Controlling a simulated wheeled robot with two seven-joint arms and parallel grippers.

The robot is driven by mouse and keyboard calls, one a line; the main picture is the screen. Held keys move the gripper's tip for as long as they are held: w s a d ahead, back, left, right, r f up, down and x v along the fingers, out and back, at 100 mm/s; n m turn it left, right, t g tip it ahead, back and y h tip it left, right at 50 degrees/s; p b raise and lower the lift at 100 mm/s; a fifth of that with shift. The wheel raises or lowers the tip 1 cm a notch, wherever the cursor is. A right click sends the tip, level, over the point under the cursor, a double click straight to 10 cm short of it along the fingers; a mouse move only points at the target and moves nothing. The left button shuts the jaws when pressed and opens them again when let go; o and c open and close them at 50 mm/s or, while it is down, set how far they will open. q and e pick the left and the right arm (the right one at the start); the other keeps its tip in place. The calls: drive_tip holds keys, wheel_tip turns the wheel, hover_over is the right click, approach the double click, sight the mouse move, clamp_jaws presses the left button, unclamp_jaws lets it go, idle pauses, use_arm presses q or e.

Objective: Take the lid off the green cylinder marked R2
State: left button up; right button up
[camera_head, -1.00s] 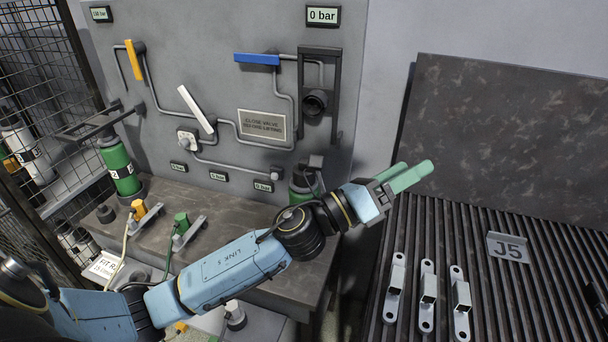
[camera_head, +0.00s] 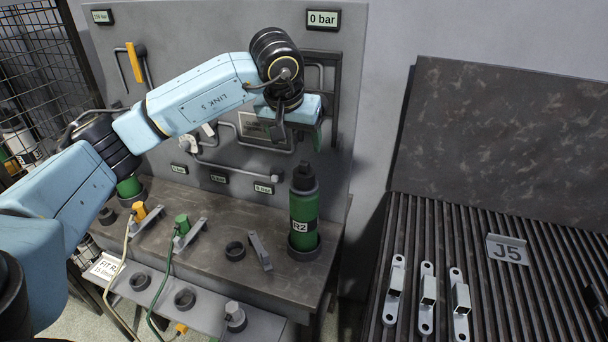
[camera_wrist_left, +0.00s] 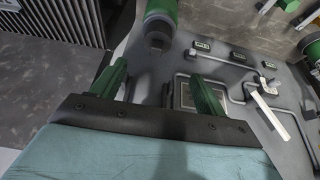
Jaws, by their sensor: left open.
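The green cylinder marked R2 (camera_head: 303,207) stands upright in a dark ring holder at the right end of the bench. Its dark lid (camera_head: 304,178) is on top, with a narrower knob. In the left wrist view the cylinder (camera_wrist_left: 161,12) and its lid (camera_wrist_left: 158,42) show at the top, beyond the fingers. My left gripper (camera_head: 302,134) is above the lid and apart from it, in front of the wall panel. Its green fingers (camera_wrist_left: 160,84) are spread with nothing between them. My right gripper is not in view.
The panel behind carries pipes, valve handles and a plate (camera_head: 252,127). Hoses with orange and green fittings lie further left.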

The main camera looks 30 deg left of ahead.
sight(304, 163)
use_arm(q)
drive_tip(key=x, duration=0.7)
drive_tip(key=shift+w+d+f, duration=0.1)
drive_tip(key=shift+d+f, duration=0.05)
drive_tip(key=shift+f, duration=0.05)
drive_tip(key=x, duration=0.1)
drive_tip(key=p+x, duration=0.1)
drive_tip(key=x, duration=0.3)
drive_tip(key=shift+w+d, duration=0.1)
drive_tip(key=shift+w, duration=0.1)
drive_tip(key=shift+c, duration=0.2)
drive_tip(key=c, duration=1)
